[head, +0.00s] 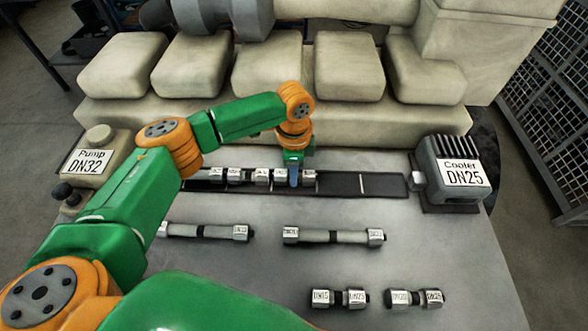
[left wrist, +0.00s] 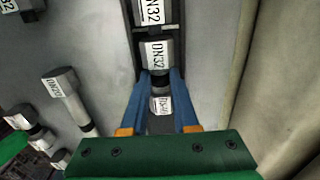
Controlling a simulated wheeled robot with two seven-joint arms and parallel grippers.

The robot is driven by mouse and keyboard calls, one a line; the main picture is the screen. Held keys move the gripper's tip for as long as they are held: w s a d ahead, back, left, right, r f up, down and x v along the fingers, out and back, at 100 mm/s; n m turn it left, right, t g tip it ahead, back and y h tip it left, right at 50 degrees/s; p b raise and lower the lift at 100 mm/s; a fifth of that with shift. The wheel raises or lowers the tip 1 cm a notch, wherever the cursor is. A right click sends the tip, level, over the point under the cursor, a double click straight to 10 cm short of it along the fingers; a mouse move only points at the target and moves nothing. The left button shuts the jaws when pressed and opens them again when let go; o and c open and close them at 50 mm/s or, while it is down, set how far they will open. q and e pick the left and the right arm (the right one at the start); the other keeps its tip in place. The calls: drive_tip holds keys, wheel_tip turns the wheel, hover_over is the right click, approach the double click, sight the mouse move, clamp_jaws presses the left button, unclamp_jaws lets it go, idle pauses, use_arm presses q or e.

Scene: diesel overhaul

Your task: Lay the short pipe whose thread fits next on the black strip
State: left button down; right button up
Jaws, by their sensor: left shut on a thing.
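The black strip (head: 345,184) lies across the table between the pump and the cooler. A short pipe (head: 233,176) with metal ends lies on its left part. My left gripper (head: 294,180) is shut on another short pipe (head: 308,178), at or just above the strip, right of the first. In the left wrist view, the blue fingers (left wrist: 161,84) close around this pipe's middle. Its far end (left wrist: 157,52) reads DN32; its near end's label (left wrist: 160,105) is partly hidden. Whether it touches the strip or its neighbour I cannot tell. My right gripper is not in view.
The pump (head: 95,160) reads DN32; the cooler (head: 455,172) reads DN25. Two longer pipes (head: 205,232) (head: 333,236) lie in front of the strip. Two short pipes (head: 340,298) (head: 414,298) lie nearer the front. The strip's right part is bare.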

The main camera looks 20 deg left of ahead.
use_arm(q)
drive_tip(key=c, duration=0.6)
unclamp_jaws()
wheel_tip(320, 180, up, 7)
drive_tip(key=shift+r+b, duration=0.1)
drive_tip(key=shift+b, duration=0.55)
